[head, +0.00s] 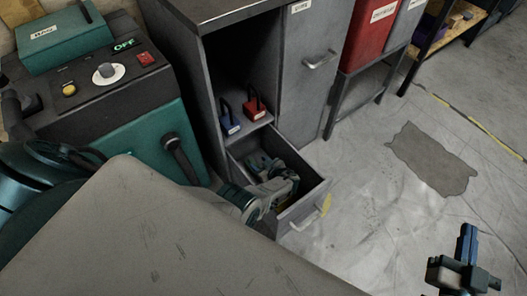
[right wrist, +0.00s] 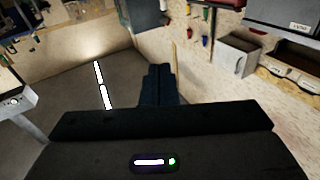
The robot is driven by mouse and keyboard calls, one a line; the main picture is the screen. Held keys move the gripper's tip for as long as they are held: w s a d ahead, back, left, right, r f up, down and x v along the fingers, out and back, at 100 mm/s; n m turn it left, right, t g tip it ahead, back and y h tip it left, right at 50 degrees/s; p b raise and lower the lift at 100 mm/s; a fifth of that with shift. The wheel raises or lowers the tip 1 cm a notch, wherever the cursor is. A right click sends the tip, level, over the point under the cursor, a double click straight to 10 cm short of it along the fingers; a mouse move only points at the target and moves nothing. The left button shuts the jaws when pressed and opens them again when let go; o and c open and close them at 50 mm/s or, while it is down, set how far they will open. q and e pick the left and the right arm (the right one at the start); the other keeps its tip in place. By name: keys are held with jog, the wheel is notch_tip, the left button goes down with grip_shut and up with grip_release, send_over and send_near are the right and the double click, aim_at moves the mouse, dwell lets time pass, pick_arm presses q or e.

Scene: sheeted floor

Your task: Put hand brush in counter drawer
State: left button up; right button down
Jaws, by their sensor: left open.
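The counter drawer (head: 308,204) is pulled open below a dark grey cabinet compartment, with its front and handle toward the lower right. My left gripper (head: 264,167) is inside or just above the drawer and is open. My own wrist covers much of the drawer's inside. I cannot pick out the hand brush with certainty; some small shapes in the drawer are hidden by the gripper. My right gripper (head: 467,245) is over the floor at the lower right, away from the drawer, its fingers together and empty. Its blue fingers also show in the right wrist view (right wrist: 159,84).
A red padlock (head: 255,109) and a blue padlock (head: 230,123) stand on the shelf above the drawer. A green machine (head: 150,125) is at left. A closed cabinet door (head: 308,75) and red bin (head: 372,35) are right of the compartment.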

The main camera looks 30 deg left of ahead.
pick_arm(q)
notch_tip(320, 180, up, 26)
jog(key=s+d+m+t+h, duration=0.1)
jog(key=s+m+t+h, duration=0.15)
jog(key=t+h, duration=0.35)
jog(key=s+d+r+m+t+h, duration=0.2)
jog(key=s+d+r+m+h, duration=0.1)
jog(key=s, duration=0.5)
jog(key=s+d+r+m+t+h, duration=0.3)
jog(key=s+d+r+m, duration=0.1)
jog(key=s+r+m, duration=0.4)
notch_tip(320, 180, up, 2)
jog(key=shift+s+d+r+h+p, duration=0.25)
jog(key=shift+s+d+h+p, duration=0.15)
jog(key=shift+s, duration=0.2)
pick_arm(e)
jog(key=f+g, duration=0.1)
jog(key=f, duration=0.1)
jog(key=s+f+g, duration=0.2)
jog(key=f, duration=0.1)
jog(key=shift+a+f, duration=0.25)
jog(key=shift+f, duration=0.05)
